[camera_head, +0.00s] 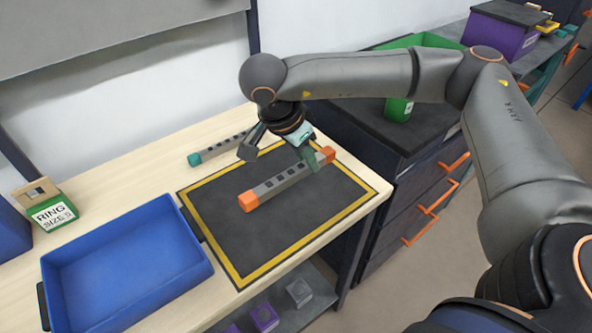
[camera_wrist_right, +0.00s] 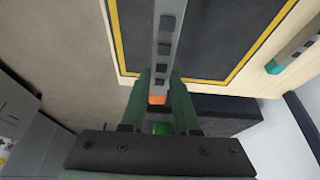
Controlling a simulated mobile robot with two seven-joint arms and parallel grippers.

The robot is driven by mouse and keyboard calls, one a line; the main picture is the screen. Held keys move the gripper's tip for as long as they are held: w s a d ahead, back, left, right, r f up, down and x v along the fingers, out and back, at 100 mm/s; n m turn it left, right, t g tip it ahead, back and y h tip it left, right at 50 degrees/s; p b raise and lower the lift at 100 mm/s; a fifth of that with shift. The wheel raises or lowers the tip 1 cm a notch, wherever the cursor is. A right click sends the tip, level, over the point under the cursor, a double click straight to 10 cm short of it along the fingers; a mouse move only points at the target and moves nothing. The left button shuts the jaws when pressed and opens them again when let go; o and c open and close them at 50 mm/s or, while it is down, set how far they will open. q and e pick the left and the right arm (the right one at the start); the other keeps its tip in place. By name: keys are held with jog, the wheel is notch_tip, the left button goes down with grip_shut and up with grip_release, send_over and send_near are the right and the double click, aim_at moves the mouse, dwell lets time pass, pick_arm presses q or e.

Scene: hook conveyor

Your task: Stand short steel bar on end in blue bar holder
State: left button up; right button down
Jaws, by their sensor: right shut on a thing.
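A grey steel bar with orange ends and dark square marks (camera_head: 282,184) lies across the black mat, its right end towards the back right. My right gripper (camera_head: 311,161) reaches down to the bar near that right end and is shut on it. In the right wrist view my gripper (camera_wrist_right: 160,88) has a green finger on each side of the bar (camera_wrist_right: 166,40), with an orange end close to the palm. Whether the bar touches the mat is unclear. A similar bar with a teal end (camera_head: 196,159) lies behind the mat. My left gripper is not in view.
A blue tray (camera_head: 188,222) stands empty at the left of the mat (camera_head: 245,240), which has a yellow border. A green box labelled RING SIZES (camera_head: 53,214) sits at the far left. A dark drawer cabinet (camera_head: 400,190) with orange handles stands at the right.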

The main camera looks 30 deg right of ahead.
jog(key=w+f, duration=0.2)
jog(key=f, duration=0.1)
jog(key=w+d+f, duration=0.1)
jog(key=w+f, duration=0.1)
jog(key=f, duration=0.1)
jog(key=f+p, duration=0.1)
jog(key=f, duration=0.1)
jog(key=shift+w, duration=0.4)
jog(key=shift+f, duration=0.3)
jog(key=shift+f, duration=0.2)
jog(key=c, duration=0.7)
grip_release()
jog(key=shift+o, duration=0.2)
